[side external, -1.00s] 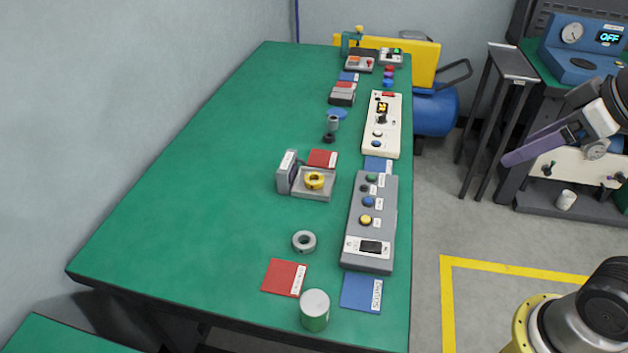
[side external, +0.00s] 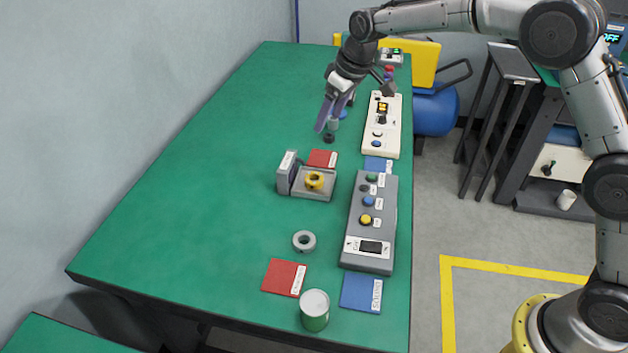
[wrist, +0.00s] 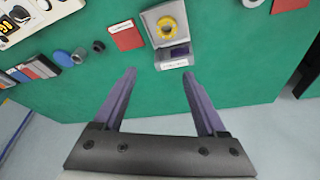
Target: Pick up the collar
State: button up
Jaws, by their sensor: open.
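Several ring-shaped parts could be the collar; no label singles one out. A grey ring (side external: 304,241) lies flat on the green table. A yellow ring (side external: 314,180) sits in a grey fixture (side external: 288,177), and shows in the wrist view (wrist: 168,27). A small black ring (side external: 329,138) lies farther back, also in the wrist view (wrist: 98,46). My gripper (side external: 330,119) is open and empty above the back part of the table, near the black ring in the side view. Its two purple fingers (wrist: 159,75) are spread apart with bare table between them in the wrist view.
A grey button box (side external: 369,225) and a cream panel (side external: 392,128) line the right edge. A red mat (side external: 284,277), a blue mat (side external: 361,292) and a green-and-white can (side external: 314,311) stand at the front. The table's left side is clear.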

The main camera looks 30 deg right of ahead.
jog(key=g, duration=0.1)
send_near(315, 174)
jog(key=shift+s+a+f, duration=0.15)
jog(key=shift+a+f, duration=0.75)
jog(key=shift+f, duration=0.1)
jog(key=shift+d+x, duration=0.1)
jog(key=shift+x, duration=1.5)
jog(key=shift+d+x, duration=0.15)
jog(key=shift+x, duration=1.4)
jog(key=shift+s, duration=0.15)
grip_shut()
